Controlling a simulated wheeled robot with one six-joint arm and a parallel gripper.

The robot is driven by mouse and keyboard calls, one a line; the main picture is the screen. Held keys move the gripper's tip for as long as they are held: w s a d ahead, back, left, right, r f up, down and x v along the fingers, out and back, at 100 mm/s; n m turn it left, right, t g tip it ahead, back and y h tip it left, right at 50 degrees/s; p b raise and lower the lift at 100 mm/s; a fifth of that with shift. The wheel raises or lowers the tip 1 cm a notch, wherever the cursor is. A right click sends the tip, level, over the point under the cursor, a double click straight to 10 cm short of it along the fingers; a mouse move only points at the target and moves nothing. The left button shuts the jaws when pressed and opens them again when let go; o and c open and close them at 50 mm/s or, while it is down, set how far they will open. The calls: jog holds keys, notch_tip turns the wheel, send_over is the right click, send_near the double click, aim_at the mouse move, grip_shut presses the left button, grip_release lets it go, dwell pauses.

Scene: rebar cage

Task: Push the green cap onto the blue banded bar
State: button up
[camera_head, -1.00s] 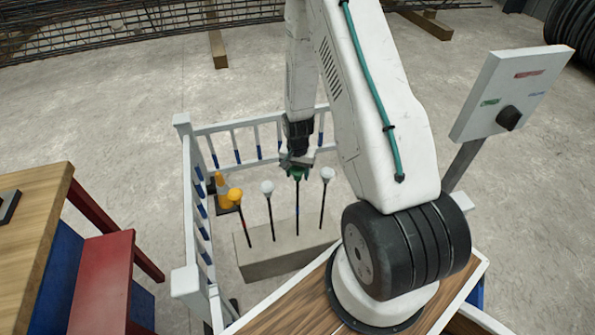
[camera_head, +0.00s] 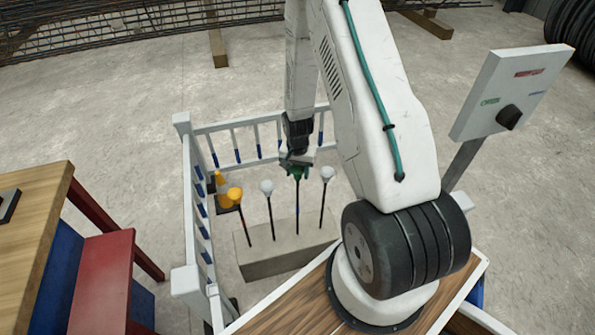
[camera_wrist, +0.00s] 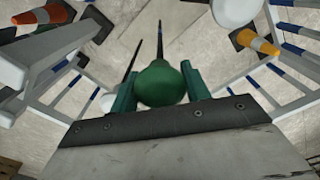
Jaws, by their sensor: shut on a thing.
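The green cap (camera_head: 298,173) is held in my gripper (camera_head: 296,167), at the top of a dark upright bar (camera_head: 297,210). In the wrist view the round green cap (camera_wrist: 160,84) fills the space between the two teal fingers of my gripper (camera_wrist: 158,82). A dark bar (camera_wrist: 159,45) shows beyond the cap, in line with it.
Bars with an orange cap (camera_head: 235,194) and a white cap (camera_head: 267,187) stand to the left; another white cap (camera_head: 327,174) is close on the right. All rise from a concrete block (camera_head: 270,262). A white railing (camera_head: 188,190) surrounds them, with a traffic cone (camera_head: 222,188) nearby.

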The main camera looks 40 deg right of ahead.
aim_at(297, 180)
jog(key=shift+f, duration=2.55)
jog(key=o, duration=1)
notch_tip(297, 180, up, 8)
jog(key=shift+f, duration=0.1)
